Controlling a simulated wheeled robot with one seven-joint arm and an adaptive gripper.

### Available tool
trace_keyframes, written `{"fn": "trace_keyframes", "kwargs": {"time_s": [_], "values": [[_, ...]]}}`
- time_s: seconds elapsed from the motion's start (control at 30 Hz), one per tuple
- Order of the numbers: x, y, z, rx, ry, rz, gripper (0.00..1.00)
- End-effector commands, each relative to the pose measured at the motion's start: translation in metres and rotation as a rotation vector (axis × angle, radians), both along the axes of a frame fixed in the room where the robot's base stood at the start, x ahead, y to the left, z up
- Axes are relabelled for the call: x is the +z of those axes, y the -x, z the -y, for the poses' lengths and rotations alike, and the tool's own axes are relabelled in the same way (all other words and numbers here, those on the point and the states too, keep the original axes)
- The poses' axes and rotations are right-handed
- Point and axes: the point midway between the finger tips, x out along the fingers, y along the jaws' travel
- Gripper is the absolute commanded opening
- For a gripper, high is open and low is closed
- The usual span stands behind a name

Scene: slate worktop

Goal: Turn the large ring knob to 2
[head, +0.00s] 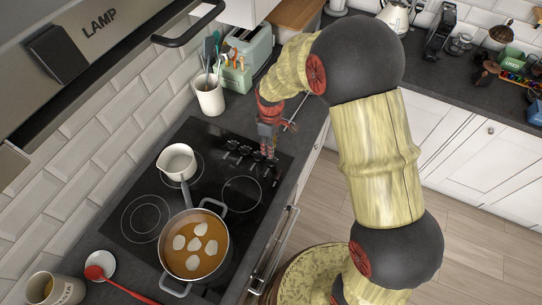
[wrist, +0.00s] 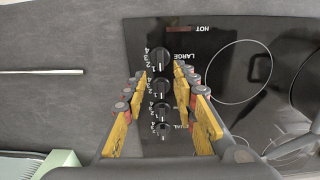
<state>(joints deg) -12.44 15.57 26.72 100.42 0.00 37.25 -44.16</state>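In the wrist view a row of black knobs runs down the black hob. The knob beside the word LARGE (wrist: 160,60) is at the top of the row, with digits 1 to 4 around its left side. Its pointer setting is too small to read surely. My gripper (wrist: 160,76) is open, its yellow fingers on either side of the row, tips just below the LARGE knob in the picture. Nothing is between them that I can see held.
The hob (head: 140,190) carries a small white saucepan (head: 178,162) and a pan of orange soup (head: 196,245). A utensil pot (head: 210,98) and a green toaster (head: 247,58) stand behind. A thin rod (wrist: 40,72) shows left in the wrist view.

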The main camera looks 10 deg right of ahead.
Motion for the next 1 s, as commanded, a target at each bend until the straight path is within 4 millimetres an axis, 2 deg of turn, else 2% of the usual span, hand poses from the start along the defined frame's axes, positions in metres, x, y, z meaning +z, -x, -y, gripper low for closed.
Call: {"fn": "trace_keyframes", "kwargs": {"time_s": [0.3,0.5,0.87,1.0], "values": [[-0.046,0.001,0.0,-0.001,0.001,-0.004,0.28],[-0.068,0.0,0.0,-0.002,0.0,-0.001,0.28],[-0.074,0.0,0.0,-0.002,0.0,0.0,0.28],[-0.074,0.001,0.0,-0.003,0.001,-0.001,0.21]]}}
